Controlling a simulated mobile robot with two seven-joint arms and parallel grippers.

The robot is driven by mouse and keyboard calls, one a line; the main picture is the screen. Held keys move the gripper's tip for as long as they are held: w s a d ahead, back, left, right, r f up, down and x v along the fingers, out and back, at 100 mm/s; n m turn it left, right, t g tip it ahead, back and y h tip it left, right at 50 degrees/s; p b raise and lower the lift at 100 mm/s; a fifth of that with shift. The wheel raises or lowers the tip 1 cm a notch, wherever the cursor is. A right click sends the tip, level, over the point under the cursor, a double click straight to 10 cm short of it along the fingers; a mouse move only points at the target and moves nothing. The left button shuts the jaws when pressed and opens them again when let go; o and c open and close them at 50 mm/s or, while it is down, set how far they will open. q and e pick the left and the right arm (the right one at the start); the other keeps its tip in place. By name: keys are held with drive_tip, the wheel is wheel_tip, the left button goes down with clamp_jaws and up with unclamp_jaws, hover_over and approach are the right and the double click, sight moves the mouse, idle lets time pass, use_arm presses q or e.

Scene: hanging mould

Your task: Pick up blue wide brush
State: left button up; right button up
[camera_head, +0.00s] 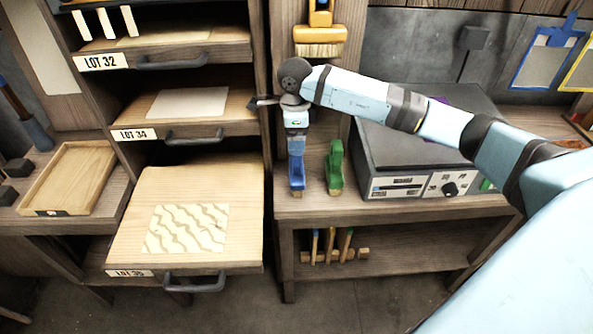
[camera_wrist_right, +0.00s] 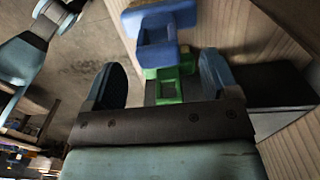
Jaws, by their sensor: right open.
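The blue wide brush (camera_head: 297,172) stands on the bench top at its left end, with a tan foot below its blue handle. It also shows in the right wrist view (camera_wrist_right: 160,52), beyond and between the fingertips. My right gripper (camera_head: 296,152) is just above the brush and points down. In the right wrist view its two fingers (camera_wrist_right: 165,80) are spread wide, with nothing clearly held between them. Whether a finger touches the brush cannot be told. My left gripper is not seen.
A green brush (camera_head: 335,166) stands close to the right of the blue one. A grey box with a knob (camera_head: 410,182) is further right. A pulled-out drawer (camera_head: 245,220) is at left. A yellow-handled brush (camera_head: 319,42) hangs above.

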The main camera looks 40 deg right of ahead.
sight(297, 166)
drive_tip(key=f, duration=0.4)
drive_tip(key=shift+s, duration=0.2)
drive_tip(key=c, duration=1.4)
drive_tip(key=shift+o, duration=0.2)
drive_tip(key=shift+r, duration=0.1)
